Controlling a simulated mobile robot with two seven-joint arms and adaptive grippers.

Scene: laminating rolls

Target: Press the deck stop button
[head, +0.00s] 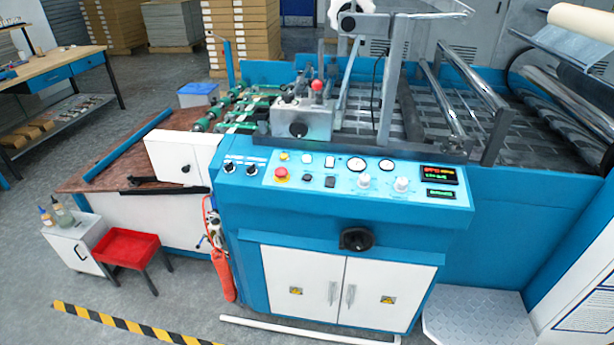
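A laminating machine with a blue and white body fills the middle of the head view. A red round button (317,86) stands on top of a grey metal box (302,120) on the machine's deck, beside green rollers. A second red mushroom button (281,174) on a yellow base sits at the left of the light blue control panel (340,201). No label shows which of the two is the deck stop. Neither of my grippers is in view.
The panel also bears dials, knobs and lit displays (439,176). A white rail (305,331) lies on the floor before the cabinet doors (343,285).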

